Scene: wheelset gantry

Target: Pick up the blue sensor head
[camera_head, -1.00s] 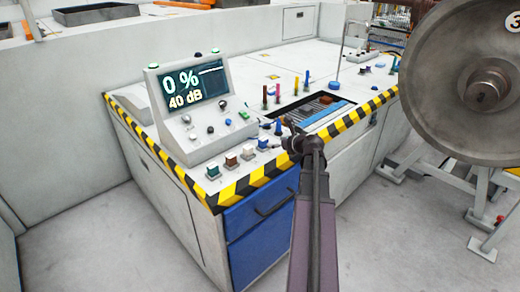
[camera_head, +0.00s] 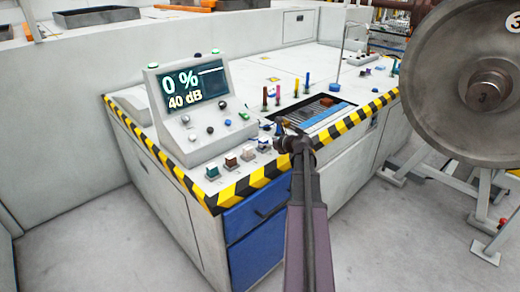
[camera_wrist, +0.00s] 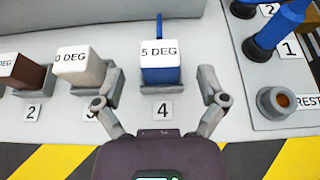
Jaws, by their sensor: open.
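The blue sensor head (camera_wrist: 160,76) is a small block with a pale label reading "5 DEG" on top. It stands upright at the place marked 4 on the white desk, with a thin blue part sticking up behind it. My gripper (camera_wrist: 160,99) is open and empty, with one finger on either side of the block's near side and gaps showing on both sides. In the head view the blue sensor head (camera_head: 264,146) is small, at the right end of a row of coloured heads. My gripper (camera_head: 281,127) is just right of it there.
A white head (camera_wrist: 88,72) and a brown head (camera_wrist: 27,74) stand to the left. A holder with a bare socket marked REST (camera_wrist: 281,101) and blue probes (camera_wrist: 278,28) stands to the right. The display console (camera_head: 195,100) rises behind the row. A large wheel (camera_head: 475,85) is far right.

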